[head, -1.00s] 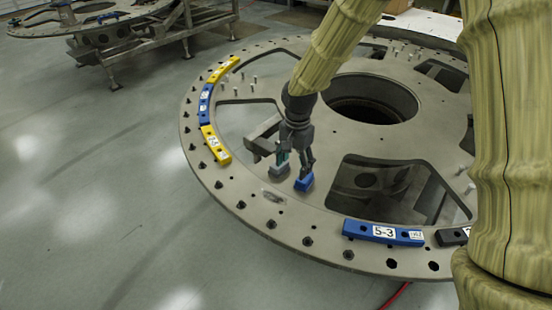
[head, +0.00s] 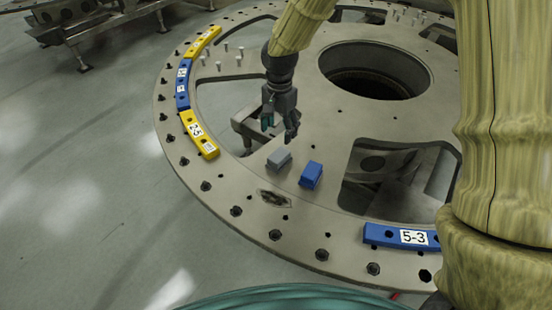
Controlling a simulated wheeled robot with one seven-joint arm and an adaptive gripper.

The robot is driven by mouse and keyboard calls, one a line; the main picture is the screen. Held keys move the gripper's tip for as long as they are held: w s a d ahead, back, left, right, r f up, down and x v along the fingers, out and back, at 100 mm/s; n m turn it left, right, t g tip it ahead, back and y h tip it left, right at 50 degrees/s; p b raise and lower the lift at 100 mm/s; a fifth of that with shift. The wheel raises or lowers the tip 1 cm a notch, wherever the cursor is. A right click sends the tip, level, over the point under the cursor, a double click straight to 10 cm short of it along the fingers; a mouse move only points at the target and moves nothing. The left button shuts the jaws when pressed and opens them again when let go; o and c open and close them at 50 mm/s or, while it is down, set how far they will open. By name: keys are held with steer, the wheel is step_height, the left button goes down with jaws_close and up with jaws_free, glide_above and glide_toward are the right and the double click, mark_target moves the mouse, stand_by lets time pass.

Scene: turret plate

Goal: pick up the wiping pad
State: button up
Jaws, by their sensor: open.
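Two small blocks lie apart on the near left part of the turret plate (head: 330,215): a grey block (head: 279,158) and a blue block (head: 311,175) to its right. Either could be the wiping pad; I cannot tell which from their look. My gripper (head: 279,132) points down with its fingers apart and nothing between them. It shows just above and behind the grey block in the picture, clear of both blocks.
A dark smudged patch (head: 273,198) is on the plate in front of the blocks. Numbered yellow (head: 199,133) and blue (head: 402,236) segments sit along the rim. Openings in the plate lie right of the blocks and behind them. Another metal frame (head: 95,22) stands far left.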

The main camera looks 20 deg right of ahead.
steer(key=shift+w+f, duration=0.15)
steer(key=shift+f, duration=0.15)
steer(key=p, duration=0.1)
glide_above(279, 155)
steer(key=w, duration=0.1)
steer(key=shift+d+f, duration=0.1)
steer(key=shift+f, duration=2.25)
steer(key=shift+s+f+p, duration=0.25)
steer(key=shift+f+p, duration=0.35)
steer(key=shift+f, duration=0.4)
steer(key=shift+s+f+p, duration=0.2)
steer(key=shift+f+p, duration=0.35)
steer(key=shift+f, duration=1.25)
steer(key=c, duration=1.1)
